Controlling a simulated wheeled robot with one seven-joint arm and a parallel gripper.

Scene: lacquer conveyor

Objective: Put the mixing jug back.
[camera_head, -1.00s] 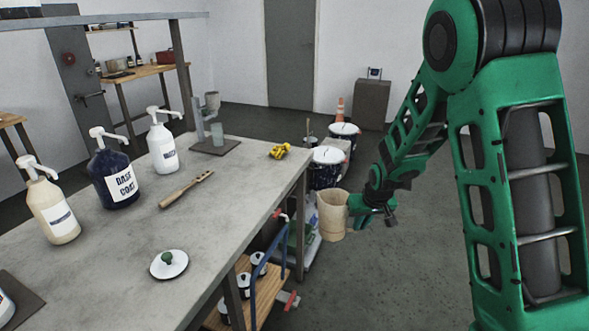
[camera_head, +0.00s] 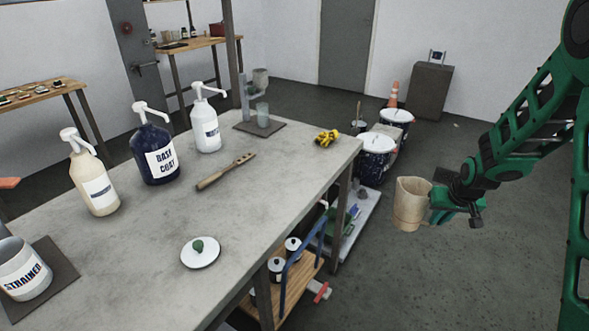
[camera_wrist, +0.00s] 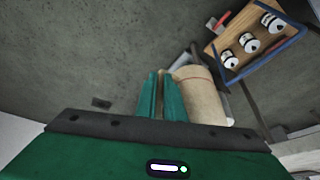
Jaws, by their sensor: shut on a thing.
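The mixing jug (camera_head: 410,204) is a beige, cylindrical vessel with a pouring lip. My gripper (camera_head: 437,205) is shut on its right side and holds it nearly upright in the air, to the right of the workbench (camera_head: 250,217) and over the floor. In the wrist view the jug (camera_wrist: 200,97) is beside the green fingers (camera_wrist: 162,97). The exact grip on the jug is partly hidden by the fingers.
A cart with small cans (camera_head: 300,280) is below. Floor at right is clear.

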